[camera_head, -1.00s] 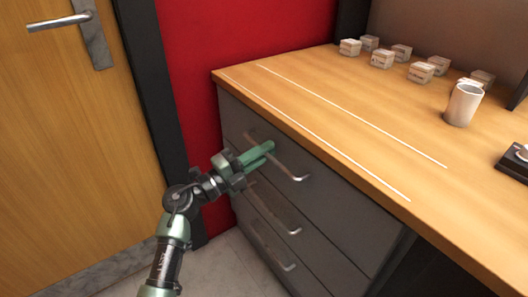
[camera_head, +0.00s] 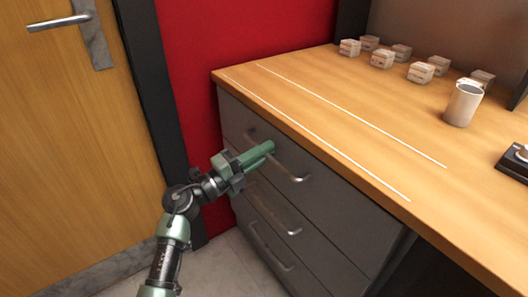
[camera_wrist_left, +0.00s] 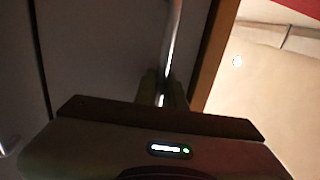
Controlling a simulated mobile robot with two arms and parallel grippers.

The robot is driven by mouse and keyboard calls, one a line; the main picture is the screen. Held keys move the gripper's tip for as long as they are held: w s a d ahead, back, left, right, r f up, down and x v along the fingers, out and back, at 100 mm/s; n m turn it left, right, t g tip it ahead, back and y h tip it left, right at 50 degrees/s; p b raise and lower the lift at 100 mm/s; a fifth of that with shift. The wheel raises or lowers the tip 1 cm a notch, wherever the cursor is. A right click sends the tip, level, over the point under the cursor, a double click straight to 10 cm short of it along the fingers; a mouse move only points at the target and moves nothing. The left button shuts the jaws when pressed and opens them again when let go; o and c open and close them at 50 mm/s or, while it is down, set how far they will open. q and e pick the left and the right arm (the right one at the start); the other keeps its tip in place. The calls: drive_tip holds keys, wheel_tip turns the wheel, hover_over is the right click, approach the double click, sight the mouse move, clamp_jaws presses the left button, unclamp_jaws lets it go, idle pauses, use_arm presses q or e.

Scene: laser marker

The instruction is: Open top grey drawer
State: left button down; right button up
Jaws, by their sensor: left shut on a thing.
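The top grey drawer (camera_head: 335,195) is the uppermost of the stacked drawers under the wooden desk top. Its front looks flush with the cabinet, so it stands closed. Its curved metal handle (camera_head: 296,178) runs across the front. My left gripper (camera_head: 264,150) is shut on this handle, and its green fingers cover part of the bar. In the left wrist view the handle (camera_wrist_left: 173,50) runs up from between the fingers, which are dark there. My right gripper is not in view.
Two lower grey drawers with handles (camera_head: 292,231) sit below. A wooden door (camera_head: 70,150) stands left. Floor is clear before the drawers.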

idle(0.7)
